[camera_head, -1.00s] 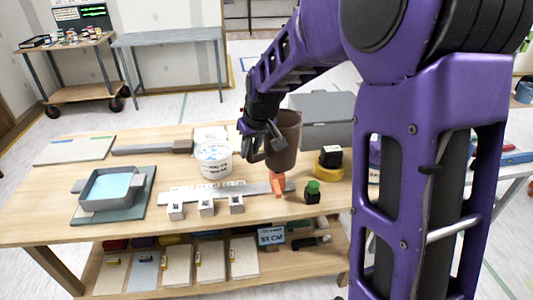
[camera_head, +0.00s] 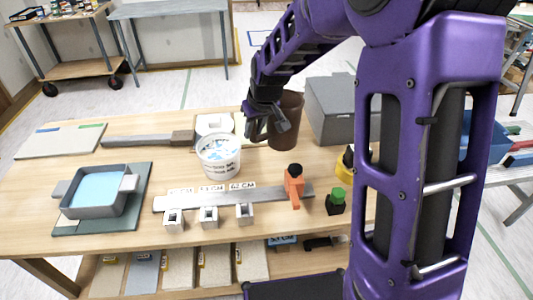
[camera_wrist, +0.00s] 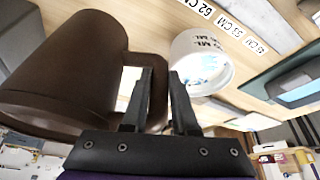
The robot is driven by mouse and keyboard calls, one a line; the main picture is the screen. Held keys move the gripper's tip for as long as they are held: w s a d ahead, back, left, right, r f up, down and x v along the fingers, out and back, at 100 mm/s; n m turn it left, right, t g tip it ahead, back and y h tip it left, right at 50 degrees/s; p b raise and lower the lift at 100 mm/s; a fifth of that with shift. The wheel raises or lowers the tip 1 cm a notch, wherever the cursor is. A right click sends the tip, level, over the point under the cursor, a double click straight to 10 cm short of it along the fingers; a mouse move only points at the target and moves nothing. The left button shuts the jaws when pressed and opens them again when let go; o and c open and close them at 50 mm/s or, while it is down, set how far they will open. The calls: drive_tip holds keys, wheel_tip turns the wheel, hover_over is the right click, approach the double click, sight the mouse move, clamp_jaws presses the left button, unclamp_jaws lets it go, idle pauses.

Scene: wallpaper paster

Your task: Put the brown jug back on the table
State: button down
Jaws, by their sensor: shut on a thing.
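The brown jug (camera_head: 287,122) is in my gripper (camera_head: 268,128), at the back right part of the wooden table (camera_head: 115,185). In the wrist view the jug (camera_wrist: 65,75) fills the left side, and my gripper (camera_wrist: 160,95) is shut on its handle (camera_wrist: 150,62). In the head view the jug looks upright. It overlaps the tabletop there, and I cannot tell whether its base touches the table. Part of the jug is hidden behind my gripper.
A white tub (camera_head: 218,158) stands just left of the jug. A grey box (camera_head: 330,108) is close on the right. An orange tool (camera_head: 294,184), a green-capped bottle (camera_head: 336,200) and a metal ruler (camera_head: 215,196) lie in front. A tray (camera_head: 97,192) with blue liquid is at left.

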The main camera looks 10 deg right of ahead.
drive_tip(key=shift+f+b, duration=0.55)
drive_tip(key=shift+f, duration=3.25)
drive_tip(key=shift+f, duration=0.25)
drive_tip(key=c, duration=0.7)
unclamp_jaws()
drive_tip(key=shift+s+r, duration=0.1)
drive_tip(key=shift+r, duration=0.4)
drive_tip(key=p+v, duration=0.2)
drive_tip(key=v, duration=0.9)
drive_tip(key=shift+s+r, duration=0.2)
drive_tip(key=shift+w, duration=0.1)
